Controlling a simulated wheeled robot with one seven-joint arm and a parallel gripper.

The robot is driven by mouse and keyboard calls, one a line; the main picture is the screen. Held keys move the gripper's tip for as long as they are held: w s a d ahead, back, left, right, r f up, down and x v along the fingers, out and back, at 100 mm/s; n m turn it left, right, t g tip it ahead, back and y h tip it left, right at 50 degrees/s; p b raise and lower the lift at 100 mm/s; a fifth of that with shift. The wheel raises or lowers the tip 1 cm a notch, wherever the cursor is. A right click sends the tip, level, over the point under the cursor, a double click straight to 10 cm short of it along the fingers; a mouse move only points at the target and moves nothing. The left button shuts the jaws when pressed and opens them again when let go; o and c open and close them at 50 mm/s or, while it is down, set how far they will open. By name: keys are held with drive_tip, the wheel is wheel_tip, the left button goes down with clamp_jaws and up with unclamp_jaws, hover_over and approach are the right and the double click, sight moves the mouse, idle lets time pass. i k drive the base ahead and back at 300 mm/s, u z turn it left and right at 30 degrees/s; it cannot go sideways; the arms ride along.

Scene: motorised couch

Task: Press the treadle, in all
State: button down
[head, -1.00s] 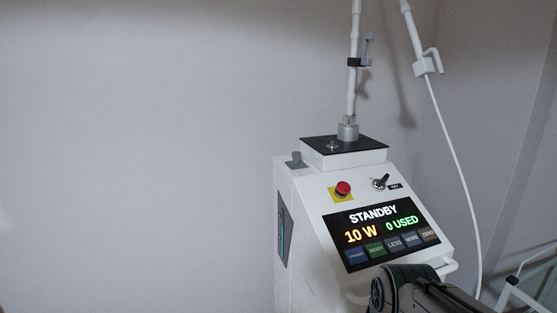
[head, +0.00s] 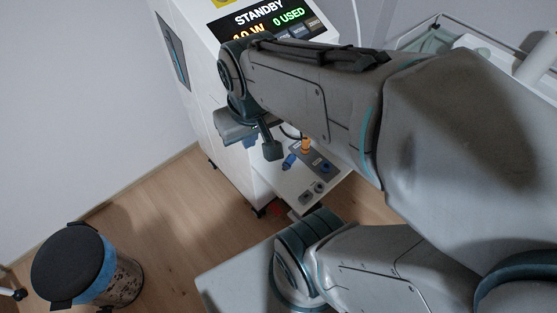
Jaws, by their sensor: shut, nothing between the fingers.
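No treadle can be made out for certain in the head view. A small red part (head: 277,209) shows low at the foot of the white machine, mostly hidden, and I cannot tell what it is. The machine (head: 207,103) stands at top centre; its screen (head: 262,20) reads STANDBY and 0 USED, with the power figure partly covered by my arm. My gripper (head: 271,149) is shut and empty, pointing down in front of the machine, above its lower shelf. My arm hides much of the machine's front and the floor to the right.
The machine's lower shelf (head: 288,203) carries a grey panel with sockets, an orange connector (head: 305,145) and a blue connector (head: 289,161). A bin (head: 73,262) with a black lid and blue liner stands at lower left. Wooden floor (head: 175,220) is clear between bin and machine.

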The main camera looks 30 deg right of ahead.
sight(315, 207)
drive_tip(key=u, duration=0.95)
drive_tip(key=k, duration=0.65)
drive_tip(key=z, duration=1.55)
